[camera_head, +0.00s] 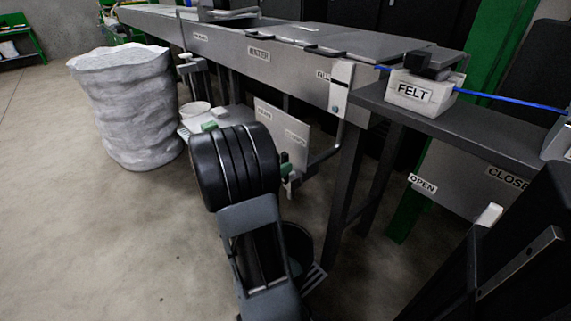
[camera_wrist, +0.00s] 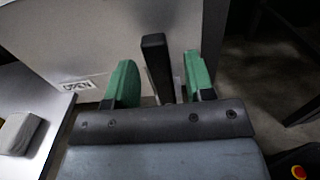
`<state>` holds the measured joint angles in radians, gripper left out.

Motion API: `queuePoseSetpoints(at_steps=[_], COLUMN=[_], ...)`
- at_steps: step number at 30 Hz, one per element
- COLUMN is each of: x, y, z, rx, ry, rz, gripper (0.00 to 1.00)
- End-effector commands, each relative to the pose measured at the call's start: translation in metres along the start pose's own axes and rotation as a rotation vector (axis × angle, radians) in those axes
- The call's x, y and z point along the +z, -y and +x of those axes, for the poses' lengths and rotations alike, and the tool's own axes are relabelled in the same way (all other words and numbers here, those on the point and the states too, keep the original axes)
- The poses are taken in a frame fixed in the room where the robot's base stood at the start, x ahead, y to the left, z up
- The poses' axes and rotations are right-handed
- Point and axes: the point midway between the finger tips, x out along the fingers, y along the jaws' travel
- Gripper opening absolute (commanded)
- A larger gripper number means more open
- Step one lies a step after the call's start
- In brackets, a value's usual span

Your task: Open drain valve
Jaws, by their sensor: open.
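A pale panel (camera_head: 282,128) hangs under the long grey trough in the head view, with small labels on it. In the wrist view the panel (camera_wrist: 60,35) carries a label reading OPEN (camera_wrist: 79,84), upside down. A black bar-shaped handle (camera_wrist: 156,62), seemingly the valve lever, stands out in front of the panel. My gripper (camera_wrist: 160,82) is open, with one green finger on each side of the handle and gaps visible. In the head view my gripper (camera_head: 287,168) is beside the panel, mostly hidden behind my arm. The handle's base is hidden.
A dark bucket (camera_head: 297,245) stands on the floor behind my arm. A bent grey rod (camera_head: 326,154) and a table leg (camera_head: 345,190) are right of my gripper. A large white sack (camera_head: 128,105) stands left. A FELT block (camera_head: 420,93) holds the blue cable (camera_head: 510,99).

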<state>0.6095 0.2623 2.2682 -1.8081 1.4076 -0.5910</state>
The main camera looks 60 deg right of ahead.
Motion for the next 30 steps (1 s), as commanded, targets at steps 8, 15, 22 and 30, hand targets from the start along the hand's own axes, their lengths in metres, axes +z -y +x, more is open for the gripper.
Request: queuePoseSetpoints(at_steps=[8, 15, 22, 30], x=[0.0, 0.0, 0.0, 0.0], y=[0.0, 0.0, 0.0, 0.0], z=[0.021, 0.023, 0.022, 0.022], rx=[0.0, 0.001, 0.001, 0.0], ry=[0.0, 0.0, 0.0, 0.0], rz=[-0.001, -0.001, -0.001, -0.001], gripper=[0.49, 0.49, 0.36, 0.11])
